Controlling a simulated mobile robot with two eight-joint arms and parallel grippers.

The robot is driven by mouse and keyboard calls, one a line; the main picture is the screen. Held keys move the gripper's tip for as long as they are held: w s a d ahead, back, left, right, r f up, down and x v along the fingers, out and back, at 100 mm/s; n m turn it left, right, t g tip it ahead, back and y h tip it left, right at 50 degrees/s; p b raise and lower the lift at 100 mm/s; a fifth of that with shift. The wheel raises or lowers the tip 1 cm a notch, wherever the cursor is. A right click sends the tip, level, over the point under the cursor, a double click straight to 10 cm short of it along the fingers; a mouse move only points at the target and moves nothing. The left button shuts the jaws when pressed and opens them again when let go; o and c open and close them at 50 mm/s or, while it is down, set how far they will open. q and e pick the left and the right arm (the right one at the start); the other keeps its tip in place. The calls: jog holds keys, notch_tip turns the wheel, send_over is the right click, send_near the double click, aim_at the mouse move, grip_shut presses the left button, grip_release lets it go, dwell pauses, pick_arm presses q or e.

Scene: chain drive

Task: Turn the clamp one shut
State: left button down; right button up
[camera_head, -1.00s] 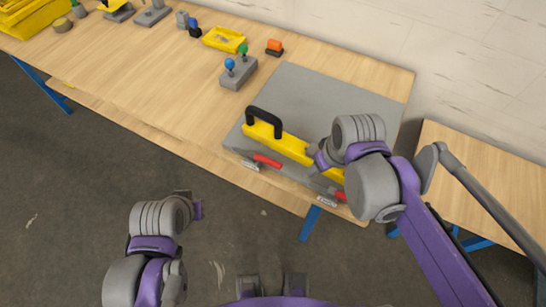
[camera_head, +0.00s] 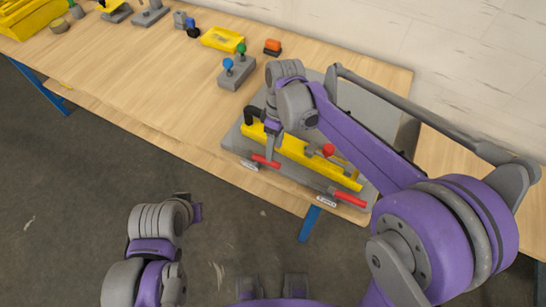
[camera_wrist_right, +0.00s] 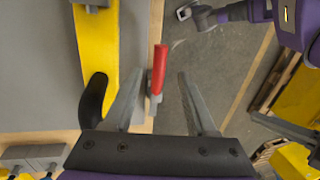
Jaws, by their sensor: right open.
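Two clamps with red handles sit on the front edge of the grey plate (camera_head: 335,88). The left clamp's handle (camera_head: 267,161) is below my right gripper (camera_head: 271,157); the right clamp's handle (camera_head: 350,200) is apart from it. Small labels lie by both clamps, too small to read. In the right wrist view my right gripper (camera_wrist_right: 163,105) is open, with the left clamp's red handle (camera_wrist_right: 158,70) between its fingers, nearer the left finger. I cannot tell whether they touch. My left gripper (camera_head: 197,208) hangs over the floor, only partly visible.
A yellow bar (camera_head: 295,150) with a black handle (camera_head: 250,115) lies on the plate beside the clamps. A red knob (camera_head: 328,150) stands near its right part. A grey block with blue and green knobs (camera_head: 237,73) is behind. Open floor lies in front.

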jog(key=f, duration=0.5)
jog(key=shift+s+a, duration=0.25)
jog(key=shift+s, duration=0.15)
grip_shut()
dwell(1.0)
